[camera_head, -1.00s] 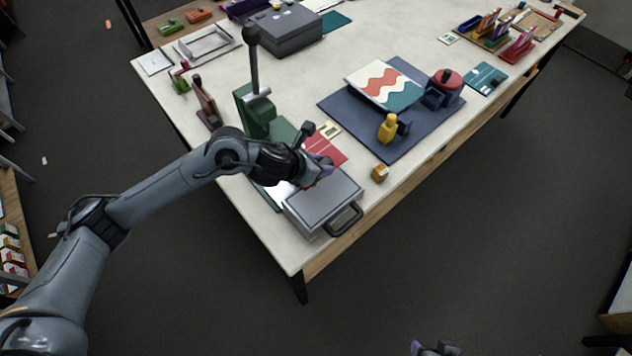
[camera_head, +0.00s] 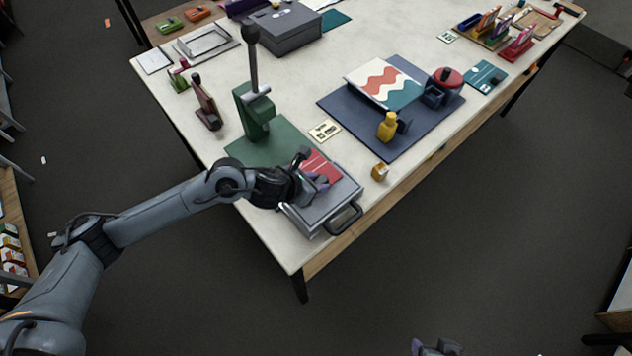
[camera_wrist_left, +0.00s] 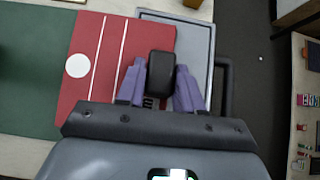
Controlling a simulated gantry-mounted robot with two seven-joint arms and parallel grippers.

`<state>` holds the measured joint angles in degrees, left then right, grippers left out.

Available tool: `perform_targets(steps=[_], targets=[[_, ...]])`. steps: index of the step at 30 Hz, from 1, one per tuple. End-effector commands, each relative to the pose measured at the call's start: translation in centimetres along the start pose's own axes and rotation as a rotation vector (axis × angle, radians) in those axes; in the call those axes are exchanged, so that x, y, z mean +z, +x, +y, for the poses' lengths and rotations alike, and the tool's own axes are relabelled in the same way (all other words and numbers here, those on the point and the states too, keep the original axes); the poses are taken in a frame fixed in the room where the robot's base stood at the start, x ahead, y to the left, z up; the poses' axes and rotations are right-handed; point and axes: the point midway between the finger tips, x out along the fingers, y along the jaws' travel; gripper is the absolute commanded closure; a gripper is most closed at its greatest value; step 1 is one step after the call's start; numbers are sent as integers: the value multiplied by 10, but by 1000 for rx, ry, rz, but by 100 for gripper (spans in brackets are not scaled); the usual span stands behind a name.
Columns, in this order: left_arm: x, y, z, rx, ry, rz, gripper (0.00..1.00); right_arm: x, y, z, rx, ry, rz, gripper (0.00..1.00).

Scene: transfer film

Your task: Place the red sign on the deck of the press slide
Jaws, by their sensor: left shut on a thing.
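The red sign (camera_head: 320,166), with white stripes, is partly hidden by my left gripper (camera_head: 317,184) in the head view. In the left wrist view the sign (camera_wrist_left: 92,75) also shows a white disc. My left gripper (camera_wrist_left: 160,88) has its purple fingers on either side of a black block at the sign's edge and is shut on it. The sign overlaps the grey deck of the press slide (camera_head: 335,200), whose deck also shows in the wrist view (camera_wrist_left: 188,42). Whether sign and deck touch is unclear. My right gripper (camera_head: 435,348) is cut off at the bottom edge.
The green press (camera_head: 255,112) with its upright lever stands behind the slide. The slide's dark handle (camera_head: 345,220) faces the table edge. A small yellow block (camera_head: 380,172), a cream card (camera_head: 325,131) and a blue mat (camera_head: 350,110) lie to the right.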

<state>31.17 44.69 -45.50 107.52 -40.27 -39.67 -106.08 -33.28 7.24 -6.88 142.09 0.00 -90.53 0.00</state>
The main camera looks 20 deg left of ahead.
Motion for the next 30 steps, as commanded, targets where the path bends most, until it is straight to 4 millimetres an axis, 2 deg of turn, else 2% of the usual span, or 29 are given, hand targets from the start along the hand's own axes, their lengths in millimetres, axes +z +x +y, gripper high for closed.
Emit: perform_targets(steps=[4,5,9,22,26,30], targets=[[-3,3,0,0,0,0,97,1,4,0,-1,1,1,37],[-2,2,0,0,0,0,61,1,3,0,-1,2,1,37],[-2,2,0,0,0,0,40,0,3,-1,-3,4,1,37],[1,-3,0,0,1,0,39,-2,-2,-2,-7,9,3,37],[1,-18,1,1,2,-1,39,-2,-3,-2,-7,9,3,37],[1,-44,1,1,3,0,39,-3,-5,-2,-6,7,3,37]])
